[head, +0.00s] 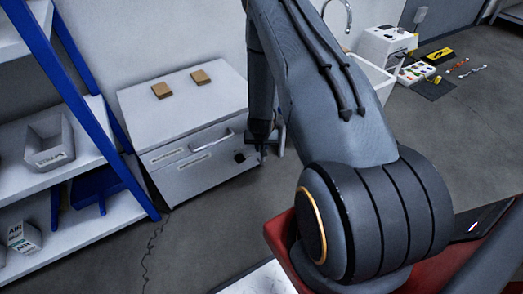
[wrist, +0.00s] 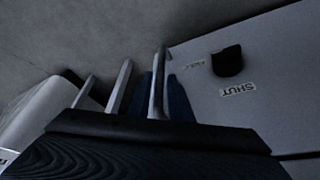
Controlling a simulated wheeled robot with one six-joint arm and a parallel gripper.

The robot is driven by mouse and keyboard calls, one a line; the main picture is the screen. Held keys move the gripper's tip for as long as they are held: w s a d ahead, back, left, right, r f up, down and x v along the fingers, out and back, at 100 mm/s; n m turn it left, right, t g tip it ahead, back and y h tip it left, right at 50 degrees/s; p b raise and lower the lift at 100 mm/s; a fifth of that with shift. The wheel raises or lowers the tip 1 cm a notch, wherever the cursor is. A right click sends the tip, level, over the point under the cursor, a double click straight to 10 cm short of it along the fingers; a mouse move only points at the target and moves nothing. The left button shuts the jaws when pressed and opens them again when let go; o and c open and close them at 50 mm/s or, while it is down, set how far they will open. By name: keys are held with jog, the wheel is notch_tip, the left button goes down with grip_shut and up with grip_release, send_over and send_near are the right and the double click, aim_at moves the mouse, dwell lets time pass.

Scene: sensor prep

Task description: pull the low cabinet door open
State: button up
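The low grey cabinet (head: 195,172) stands against the wall in the head view. Its front has a pale bar handle (head: 212,143), label strips and a small black fitting (head: 239,157) near the right edge. The wrist view shows this front close up at the right, with the black fitting (wrist: 228,62) and an inverted "SHUT" label (wrist: 238,90). The door looks closed. My gripper (head: 270,145) points down just right of the cabinet front, apparently apart from the fitting. In the wrist view, upright bars and dark fingers overlap, so the finger gap is unclear.
A blue-framed shelf (head: 75,85) with bins is left of the cabinet. Two tan blocks (head: 180,84) lie on the cabinet top. A white unit (head: 388,45) and a tray of small parts (head: 415,72) are at the back right.

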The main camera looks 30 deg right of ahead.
jog(key=shift+w+d+f, duration=0.15)
jog(key=shift+w+f, duration=0.05)
jog(key=shift+f, duration=0.35)
grip_shut()
jog(key=shift+s, duration=0.1)
